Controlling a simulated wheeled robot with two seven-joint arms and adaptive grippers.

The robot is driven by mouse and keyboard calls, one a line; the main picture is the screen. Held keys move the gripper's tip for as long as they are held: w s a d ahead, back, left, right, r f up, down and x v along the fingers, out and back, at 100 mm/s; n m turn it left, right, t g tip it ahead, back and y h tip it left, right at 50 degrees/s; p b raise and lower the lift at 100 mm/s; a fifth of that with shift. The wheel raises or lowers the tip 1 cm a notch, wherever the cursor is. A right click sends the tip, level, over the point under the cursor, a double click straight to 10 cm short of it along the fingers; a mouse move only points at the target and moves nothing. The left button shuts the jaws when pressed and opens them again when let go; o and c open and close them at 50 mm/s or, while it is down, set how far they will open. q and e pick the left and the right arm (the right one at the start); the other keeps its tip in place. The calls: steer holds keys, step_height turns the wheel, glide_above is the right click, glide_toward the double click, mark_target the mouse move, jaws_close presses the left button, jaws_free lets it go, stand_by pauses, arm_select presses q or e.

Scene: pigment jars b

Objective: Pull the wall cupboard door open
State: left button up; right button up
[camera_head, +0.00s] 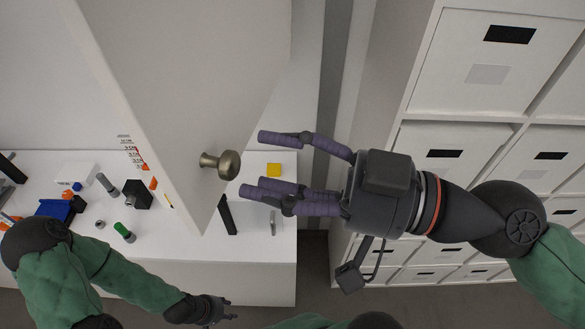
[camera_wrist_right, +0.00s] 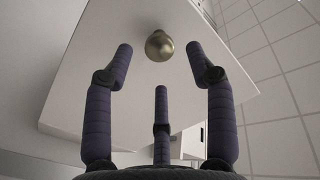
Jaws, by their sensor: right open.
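The wall cupboard door (camera_head: 180,75) is a pale panel in the upper middle of the head view, with a round brass knob (camera_head: 222,164) near its lower right corner. In the right wrist view the knob (camera_wrist_right: 159,46) sits ahead of the fingers, on the door face (camera_wrist_right: 185,85). My right gripper (camera_head: 262,163) is open, its purple fingers pointing left at the knob with a small gap; nothing is between them. My left gripper (camera_head: 222,312) is low in the head view, far below the knob; its fingers are too small to judge.
White drawer units (camera_head: 480,65) stand close on the right, behind my right arm.

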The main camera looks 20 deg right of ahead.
steer(key=shift+s+d, duration=0.3)
steer(key=shift+d, duration=0.3)
steer(key=shift+s+d, duration=0.3)
steer(key=shift+s, duration=0.05)
